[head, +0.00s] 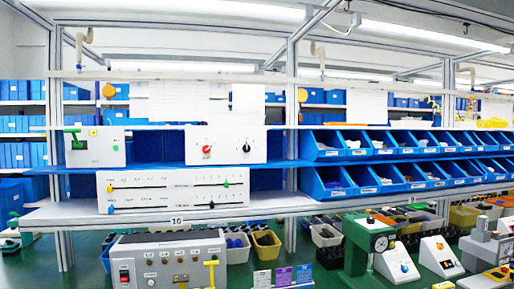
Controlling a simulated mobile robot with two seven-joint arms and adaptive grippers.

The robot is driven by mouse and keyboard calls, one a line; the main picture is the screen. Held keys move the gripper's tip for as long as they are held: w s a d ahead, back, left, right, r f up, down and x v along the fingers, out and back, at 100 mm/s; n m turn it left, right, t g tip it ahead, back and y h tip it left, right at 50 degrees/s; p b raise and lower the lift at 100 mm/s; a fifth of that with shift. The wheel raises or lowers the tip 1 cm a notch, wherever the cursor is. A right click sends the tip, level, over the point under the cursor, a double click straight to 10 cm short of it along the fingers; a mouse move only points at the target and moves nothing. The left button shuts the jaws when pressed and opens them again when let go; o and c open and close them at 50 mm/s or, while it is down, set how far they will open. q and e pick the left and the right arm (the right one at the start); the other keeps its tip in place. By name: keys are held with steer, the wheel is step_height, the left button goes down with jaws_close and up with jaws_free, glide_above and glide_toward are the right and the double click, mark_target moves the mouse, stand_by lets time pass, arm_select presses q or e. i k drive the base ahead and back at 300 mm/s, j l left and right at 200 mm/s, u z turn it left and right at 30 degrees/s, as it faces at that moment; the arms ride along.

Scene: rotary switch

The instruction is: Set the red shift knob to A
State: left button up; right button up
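The red shift knob (207,150) is a small round red dial on the left half of a white control panel (226,156), which stands on the upper blue shelf of the rack. The marks around the knob are too small to read, so I cannot tell which letter it points to. A black knob (247,148) sits to its right on the same panel. Neither of my grippers shows in the head view, and nothing touches the red knob.
A white box with a green lever (75,136) stands left of the panel. A slider panel (172,189) is below it. A grey control box (168,262) stands in front on the green surface. Blue bins (335,181) fill the right shelves. A green press (368,240) stands lower right.

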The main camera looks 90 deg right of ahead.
mark_target(207, 149)
steer(key=z, duration=2.85)
